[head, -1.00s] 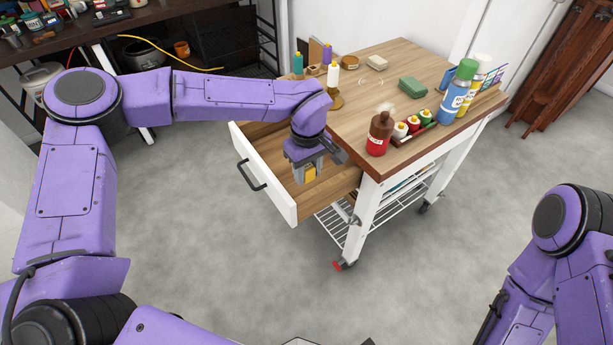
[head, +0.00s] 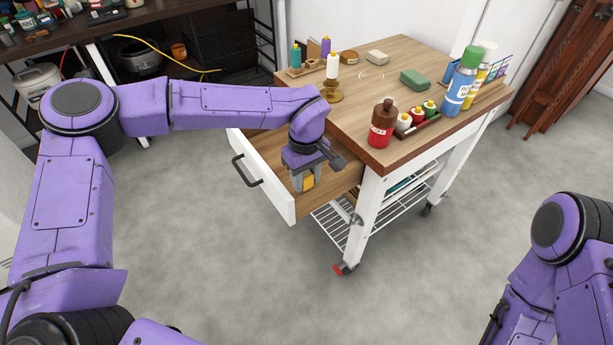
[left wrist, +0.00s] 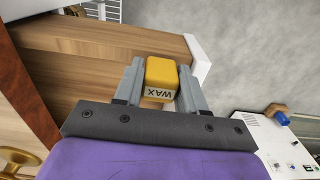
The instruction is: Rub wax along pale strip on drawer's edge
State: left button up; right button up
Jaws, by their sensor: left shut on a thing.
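My left gripper (head: 303,182) is shut on a yellow wax block (head: 308,181) over the near side of the open drawer (head: 276,196). In the left wrist view the wax block (left wrist: 161,76), marked WAX, sits between the two grey fingers of the left gripper (left wrist: 160,90). The drawer (left wrist: 199,58) shows beneath and beyond it there, with a wooden inside and a white front. The pale strip cannot be made out, and I cannot tell whether the wax touches the drawer's edge. My right arm shows at the right, its gripper out of frame.
The floor (head: 220,265) in front is clear.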

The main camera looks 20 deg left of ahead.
pick_arm(q)
jog(key=shift+f, duration=0.65)
dwell(0.5)
